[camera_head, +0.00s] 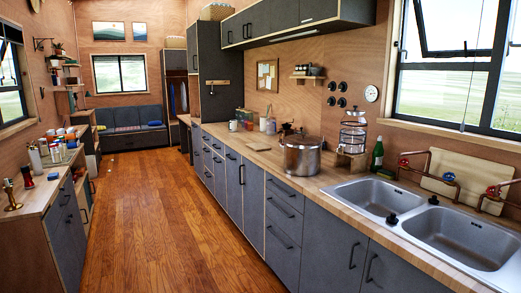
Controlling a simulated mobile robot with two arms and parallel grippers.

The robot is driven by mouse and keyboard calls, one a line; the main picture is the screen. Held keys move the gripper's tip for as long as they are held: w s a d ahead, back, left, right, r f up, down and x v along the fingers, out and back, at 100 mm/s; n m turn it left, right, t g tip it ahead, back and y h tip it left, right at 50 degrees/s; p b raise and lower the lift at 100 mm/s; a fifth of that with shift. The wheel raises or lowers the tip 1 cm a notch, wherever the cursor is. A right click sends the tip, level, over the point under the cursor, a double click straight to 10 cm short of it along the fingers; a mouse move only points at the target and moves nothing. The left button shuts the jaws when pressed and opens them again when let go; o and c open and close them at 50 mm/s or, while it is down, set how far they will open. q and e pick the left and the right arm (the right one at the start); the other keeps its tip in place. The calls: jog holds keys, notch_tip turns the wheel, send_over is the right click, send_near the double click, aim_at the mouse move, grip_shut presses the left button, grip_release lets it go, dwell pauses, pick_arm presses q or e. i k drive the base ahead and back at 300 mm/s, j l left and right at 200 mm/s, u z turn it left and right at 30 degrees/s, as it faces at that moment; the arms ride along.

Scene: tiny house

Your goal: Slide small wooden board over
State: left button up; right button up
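A pale wooden board (452,190) stands behind the right side of the double sink (466,237), partly hidden by the copper taps. A smaller pale flat piece (257,145) lies on the counter left of the steel pot (302,157); it could be a small board, but it is too small to tell. An upright pale board-like item (265,123) stands farther back by the wall. I cannot tell which of these is the small wooden board. Neither of my grippers is in view.
The long wooden counter (235,134) runs along the right over grey cabinets. A green bottle (377,155) and a glass dispenser (352,135) stand left of the sink. A left counter (32,195) holds cups and jars. The wooden floor (160,215) between is clear.

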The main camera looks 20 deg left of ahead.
aim_at(258, 147)
jog(key=i+j+u, duration=0.15)
jog(key=u, duration=0.25)
jog(key=i+j+u, duration=0.1)
jog(key=u, duration=0.35)
jog(key=i+u, duration=0.2)
jog(key=u, duration=0.2)
jog(key=i, duration=2.6)
jog(key=i+j, duration=0.1)
jog(key=i, duration=1.2)
jog(key=i+z, duration=0.1)
jog(key=i, duration=1.25)
jog(key=i+j, duration=0.15)
jog(key=i, duration=1.15)
jog(key=z, duration=0.45)
jog(key=i+z, duration=0.1)
jog(key=z, duration=0.75)
jog(key=j+z, duration=0.1)
jog(key=z, duration=0.3)
jog(key=i+j+z, duration=0.1)
jog(key=z, duration=0.35)
